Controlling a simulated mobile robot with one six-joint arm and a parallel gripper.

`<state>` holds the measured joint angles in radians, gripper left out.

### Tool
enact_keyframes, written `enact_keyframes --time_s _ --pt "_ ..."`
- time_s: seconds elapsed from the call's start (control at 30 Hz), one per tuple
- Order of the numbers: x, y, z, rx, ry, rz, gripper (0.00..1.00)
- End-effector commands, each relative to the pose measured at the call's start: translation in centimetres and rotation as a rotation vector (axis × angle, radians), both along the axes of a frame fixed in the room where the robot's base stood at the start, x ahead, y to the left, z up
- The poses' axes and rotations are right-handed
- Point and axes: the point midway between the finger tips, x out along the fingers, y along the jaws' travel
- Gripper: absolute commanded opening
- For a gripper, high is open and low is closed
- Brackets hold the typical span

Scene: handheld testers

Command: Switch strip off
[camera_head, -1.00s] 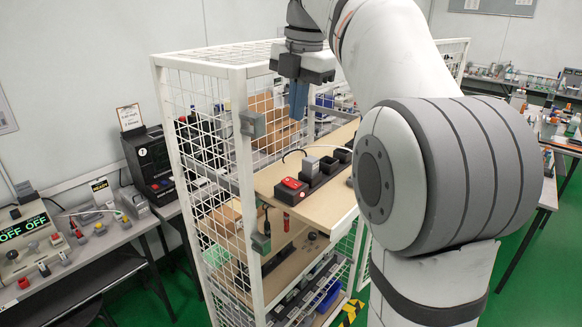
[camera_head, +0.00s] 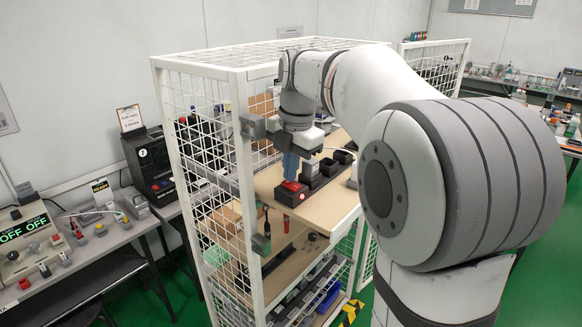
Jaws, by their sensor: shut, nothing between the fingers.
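A black power strip (camera_head: 309,188) lies on the upper wooden shelf inside the white wire cage. It has a red switch (camera_head: 291,186) at its near left end and dark blocks along its length. My gripper (camera_head: 290,177) points down with its blue fingers shut and empty. The fingertips are at the red switch, just above or touching it; I cannot tell which. The fingers and gripper body hide part of the strip, and I cannot read the switch's position.
White cage posts (camera_head: 245,200) and mesh stand close on the left of my gripper. The shelf (camera_head: 325,208) has bare room at its front right. A bench at the left holds a tester (camera_head: 27,237) reading "OFF OFF".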

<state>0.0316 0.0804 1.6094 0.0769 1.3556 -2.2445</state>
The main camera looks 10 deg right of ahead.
Motion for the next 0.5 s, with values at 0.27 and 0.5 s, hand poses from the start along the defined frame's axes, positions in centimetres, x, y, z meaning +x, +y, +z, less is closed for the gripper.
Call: enact_keyframes --time_s 0.27,0.5 --pt "0.0 0.0 -0.3 0.0 0.0 0.0 0.0" --pt "0.3 0.2 -1.1 0.0 0.0 0.001 0.0"
